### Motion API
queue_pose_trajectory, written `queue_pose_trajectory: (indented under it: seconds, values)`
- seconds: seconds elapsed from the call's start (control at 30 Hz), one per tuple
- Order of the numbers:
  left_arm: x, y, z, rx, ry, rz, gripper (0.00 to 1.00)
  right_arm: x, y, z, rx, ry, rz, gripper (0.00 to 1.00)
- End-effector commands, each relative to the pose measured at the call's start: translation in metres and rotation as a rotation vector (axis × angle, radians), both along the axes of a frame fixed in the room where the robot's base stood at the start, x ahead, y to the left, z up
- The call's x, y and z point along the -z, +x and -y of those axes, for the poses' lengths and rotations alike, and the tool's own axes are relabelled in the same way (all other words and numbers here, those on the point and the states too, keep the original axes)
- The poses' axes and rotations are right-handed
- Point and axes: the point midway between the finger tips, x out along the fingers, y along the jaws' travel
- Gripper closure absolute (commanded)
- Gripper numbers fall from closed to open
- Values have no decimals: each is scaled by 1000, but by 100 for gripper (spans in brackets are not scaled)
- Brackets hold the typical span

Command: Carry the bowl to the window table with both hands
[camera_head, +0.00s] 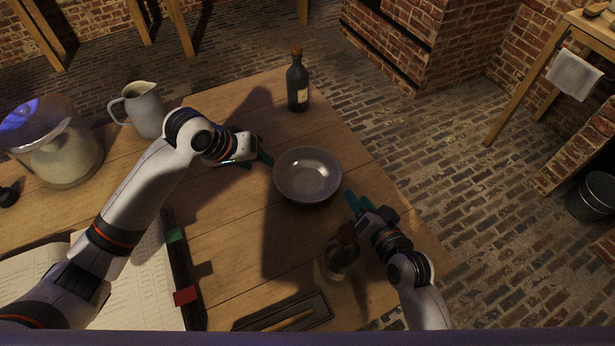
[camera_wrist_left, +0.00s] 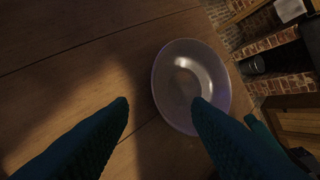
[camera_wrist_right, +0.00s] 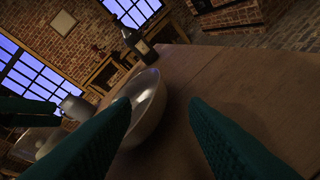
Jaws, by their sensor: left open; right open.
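A pale grey round bowl (camera_head: 308,176) stands upright on the wooden table (camera_head: 225,215), near its right edge. My left gripper (camera_head: 262,150) is open and empty at the bowl's left side, close to the rim. In the left wrist view the bowl (camera_wrist_left: 190,88) lies beyond the fingers, with one fingertip overlapping its edge. My right gripper (camera_head: 358,203) is open and empty at the bowl's lower right. In the right wrist view the bowl (camera_wrist_right: 146,105) shows behind the left finger, which hides part of it. I cannot tell whether either finger touches the bowl.
A dark corked bottle (camera_head: 298,84) stands behind the bowl. Another corked bottle (camera_head: 341,255) stands close beside my right gripper. A grey jug (camera_head: 143,108), a large glass jar (camera_head: 58,150), an open book (camera_head: 135,275) and a dark tray (camera_head: 295,316) are also on the table.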

Motion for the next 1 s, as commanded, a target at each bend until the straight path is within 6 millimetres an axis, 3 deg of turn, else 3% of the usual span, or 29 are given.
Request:
queue_pose_trajectory:
  seconds: [0.6, 1.0]
  values:
    - [86, 33, 41, 0, 0, -2, 55, 29, 91, -34, -1, 0, 1, 59]
    - [99, 39, 47, 1, 0, 0, 55, 34, 104, -40, -1, 0, 1, 59]
